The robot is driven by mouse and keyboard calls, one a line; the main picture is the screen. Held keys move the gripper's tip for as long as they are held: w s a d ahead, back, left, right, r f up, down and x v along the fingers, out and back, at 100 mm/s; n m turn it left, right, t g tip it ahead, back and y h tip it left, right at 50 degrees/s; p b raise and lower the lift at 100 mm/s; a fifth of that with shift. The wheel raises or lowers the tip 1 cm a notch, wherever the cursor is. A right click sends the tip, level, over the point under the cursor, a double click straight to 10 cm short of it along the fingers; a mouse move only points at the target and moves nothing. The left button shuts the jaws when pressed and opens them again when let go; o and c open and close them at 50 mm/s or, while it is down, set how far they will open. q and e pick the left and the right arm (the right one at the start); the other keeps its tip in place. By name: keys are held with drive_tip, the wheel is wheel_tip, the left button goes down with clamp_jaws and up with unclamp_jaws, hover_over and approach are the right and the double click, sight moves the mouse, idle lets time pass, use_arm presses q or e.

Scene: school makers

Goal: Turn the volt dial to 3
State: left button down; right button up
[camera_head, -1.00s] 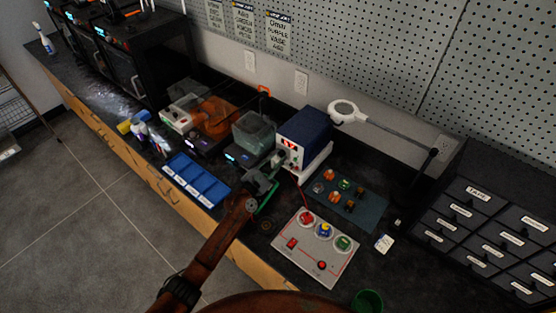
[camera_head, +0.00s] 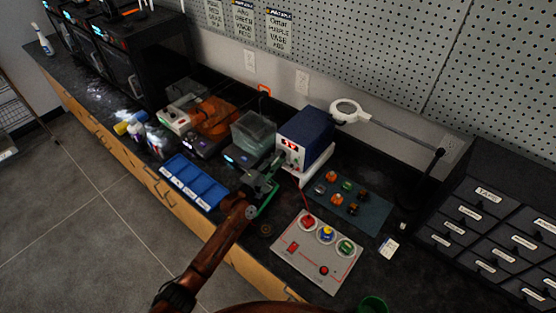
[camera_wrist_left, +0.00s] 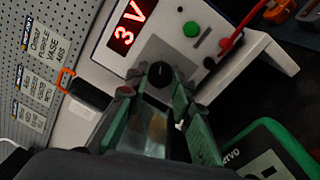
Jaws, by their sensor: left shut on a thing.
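The power supply (camera_head: 304,138) is a blue box with a pale front, standing on a white stand. In the left wrist view its red display (camera_wrist_left: 130,24) reads "3 V", seen tilted. The black volt dial (camera_wrist_left: 160,74) is on the front panel below the display. My left gripper (camera_head: 278,160) is at the panel in the head view. In the wrist view its green fingers (camera_wrist_left: 157,88) are shut on the dial, one on each side. The fingers partly hide the dial and its markings. My right gripper is not in view.
A blue tray (camera_head: 181,186) lies left of my left arm. A grey board with coloured buttons (camera_head: 300,250) and a dark mat with small parts (camera_head: 368,211) lie to the right. A magnifier lamp (camera_head: 347,111) stands behind. A green-edged meter (camera_wrist_left: 262,143) is close below the gripper.

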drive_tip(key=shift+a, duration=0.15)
use_arm(q)
drive_tip(key=c, duration=1.7)
unclamp_jaws()
drive_tip(key=v, duration=1.2)
drive_tip(key=shift+s+f, duration=0.1)
